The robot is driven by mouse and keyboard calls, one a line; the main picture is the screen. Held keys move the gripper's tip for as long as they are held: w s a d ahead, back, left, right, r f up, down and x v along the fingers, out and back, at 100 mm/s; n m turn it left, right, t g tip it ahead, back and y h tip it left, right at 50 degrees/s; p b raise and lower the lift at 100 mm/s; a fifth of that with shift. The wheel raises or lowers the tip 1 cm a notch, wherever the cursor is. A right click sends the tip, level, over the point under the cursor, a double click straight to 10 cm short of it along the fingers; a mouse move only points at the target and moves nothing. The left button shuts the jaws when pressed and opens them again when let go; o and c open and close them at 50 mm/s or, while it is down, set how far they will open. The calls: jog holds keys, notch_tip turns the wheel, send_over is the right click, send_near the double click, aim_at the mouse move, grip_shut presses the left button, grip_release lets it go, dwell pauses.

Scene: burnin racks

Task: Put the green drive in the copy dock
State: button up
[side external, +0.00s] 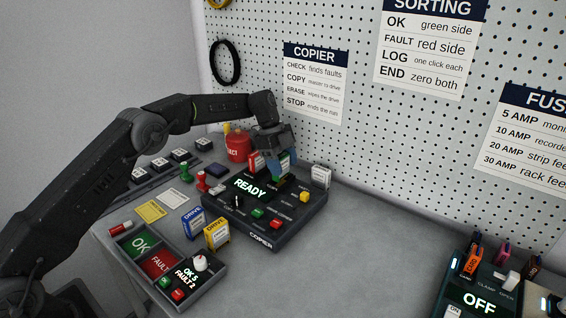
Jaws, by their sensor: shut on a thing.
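My gripper (280,158) is over the back of the black copier (262,236), its fingers pointing down. It is shut on the green drive (284,170), which shows only in part between and below the fingers. The drive is upright at the copier's back edge. I cannot tell whether its lower end is inside a slot or just above it. The copier's screen reads READY. The copy dock itself is hidden or too small to make out.
A red-labelled drive (256,161) stands left of my gripper and a white one (320,177) to its right. Blue (193,223) and yellow (217,235) drives stand in front of the copier. A sorting tray (208,290) is at front left. Bare table lies right of the copier.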

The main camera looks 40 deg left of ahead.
jog(key=shift+f, duration=1.05)
dwell(1.8)
jog(key=o, duration=1.2)
jog(key=shift+o, duration=0.2)
jog(key=shift+r, duration=3.5)
